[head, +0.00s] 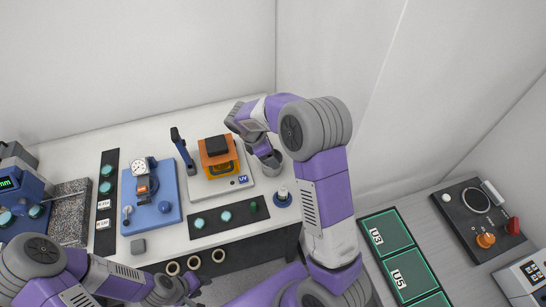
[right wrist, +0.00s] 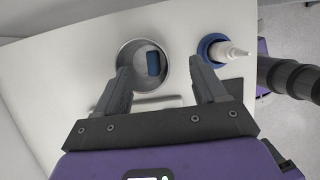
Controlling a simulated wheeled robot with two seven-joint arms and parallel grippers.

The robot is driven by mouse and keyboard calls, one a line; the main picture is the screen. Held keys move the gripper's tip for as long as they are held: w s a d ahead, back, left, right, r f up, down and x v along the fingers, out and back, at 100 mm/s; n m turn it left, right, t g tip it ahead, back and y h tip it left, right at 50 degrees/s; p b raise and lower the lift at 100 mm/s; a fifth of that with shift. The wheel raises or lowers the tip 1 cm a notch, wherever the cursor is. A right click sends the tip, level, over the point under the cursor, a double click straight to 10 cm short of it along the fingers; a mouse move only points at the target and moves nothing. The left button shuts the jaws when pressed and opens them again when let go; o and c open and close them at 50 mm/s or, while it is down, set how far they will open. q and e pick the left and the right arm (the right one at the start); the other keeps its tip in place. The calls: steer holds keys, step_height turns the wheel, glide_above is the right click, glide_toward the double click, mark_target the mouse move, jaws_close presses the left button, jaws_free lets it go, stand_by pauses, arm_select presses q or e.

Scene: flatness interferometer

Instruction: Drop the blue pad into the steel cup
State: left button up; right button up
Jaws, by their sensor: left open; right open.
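The steel cup (right wrist: 124,58) is a round metal cup on the white table, seen from above in the right wrist view. The blue pad (right wrist: 153,64) is a small dark blue piece lying inside the cup. My right gripper (right wrist: 159,72) is open and empty, its two fingers apart over the near side of the cup. In the head view the cup (head: 275,165) is partly hidden by my right gripper (head: 262,150). My left gripper (head: 188,285) is open, low at the front edge, away from the cup; nothing shows in it.
A white bottle in a blue ring holder (head: 283,198) stands close to the cup. The orange UV unit (head: 217,157) on its white base (head: 200,188) is left of it. A blue gauge stand (head: 150,200) and dark strips with teal discs (head: 229,216) occupy the table.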

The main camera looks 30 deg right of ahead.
steer(key=v, duration=0.9)
steer(key=shift+a+r+p, duration=0.15)
steer(key=shift+r+p, duration=0.15)
steer(key=shift+p, duration=0.05)
